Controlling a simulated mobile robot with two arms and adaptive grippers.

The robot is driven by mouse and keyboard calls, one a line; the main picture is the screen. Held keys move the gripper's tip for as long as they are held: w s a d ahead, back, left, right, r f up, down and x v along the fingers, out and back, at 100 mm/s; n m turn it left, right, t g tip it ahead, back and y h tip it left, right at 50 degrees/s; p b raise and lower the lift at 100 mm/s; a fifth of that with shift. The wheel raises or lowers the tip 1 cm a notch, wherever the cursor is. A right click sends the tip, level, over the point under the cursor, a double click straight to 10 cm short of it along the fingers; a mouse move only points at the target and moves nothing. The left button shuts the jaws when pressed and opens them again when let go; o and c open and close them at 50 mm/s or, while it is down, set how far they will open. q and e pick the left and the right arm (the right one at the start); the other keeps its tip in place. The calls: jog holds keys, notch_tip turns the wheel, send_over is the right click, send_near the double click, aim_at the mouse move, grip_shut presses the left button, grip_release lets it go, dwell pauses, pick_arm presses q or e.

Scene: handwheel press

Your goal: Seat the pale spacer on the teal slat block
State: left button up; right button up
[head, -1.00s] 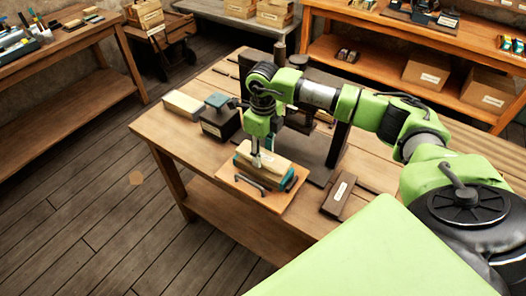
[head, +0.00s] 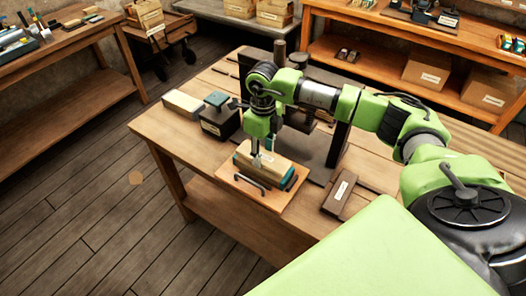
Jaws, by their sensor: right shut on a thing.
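The pale spacer (head: 272,166) is a light wooden block in the middle of the head view. My right gripper (head: 256,161) points down from above and is shut on it near its left part. The teal slat block (head: 290,183) is right beneath the spacer, mostly hidden by it; teal shows at its left and right ends. The spacer lies roughly in line with the block. I cannot tell whether it rests fully on it or a small gap is left. My left gripper is not in view.
Behind left on the bench (head: 160,130) stand a dark labelled box (head: 219,124) with a teal top and a pale block (head: 183,104). A dark labelled block (head: 339,195) lies right of the board. Dark press posts (head: 338,143) stand behind my right arm.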

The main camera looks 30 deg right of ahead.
jog(key=shift+f+b, duration=0.55)
jog(key=shift+f, duration=0.2)
jog(key=o, duration=1.2)
jog(key=shift+o, duration=0.2)
jog(key=shift+r, duration=0.15)
notch_tip(320, 180, up, 12)
